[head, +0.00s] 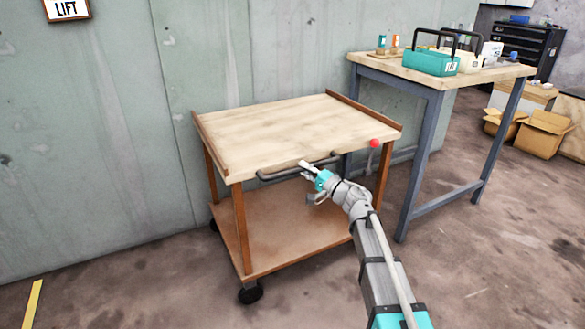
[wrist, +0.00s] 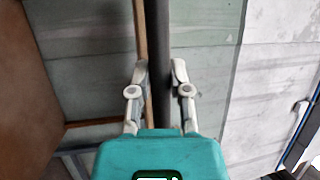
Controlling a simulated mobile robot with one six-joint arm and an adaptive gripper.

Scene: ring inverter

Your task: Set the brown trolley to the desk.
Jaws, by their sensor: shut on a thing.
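The brown trolley (head: 300,225) stands against the grey-green wall, with a light wooden top, a brown lower shelf and black wheels. A dark bar handle (head: 290,172) runs along its near edge. My gripper (head: 312,168) is at this handle, shut on it. In the wrist view the dark handle bar (wrist: 158,45) passes between the two fingers of my gripper (wrist: 161,82). The desk (head: 430,78) stands to the right of the trolley, with a wooden top and blue-grey metal legs. A gap shows between the trolley's right side and the desk's near leg.
A red ball-like knob (head: 375,143) is at the trolley's front right corner. A teal tote (head: 432,62) and other items stand on the desk. Cardboard boxes (head: 543,133) and a dark tool chest (head: 525,45) are at the far right. A yellow strip (head: 32,303) marks the floor at left. The near floor is clear.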

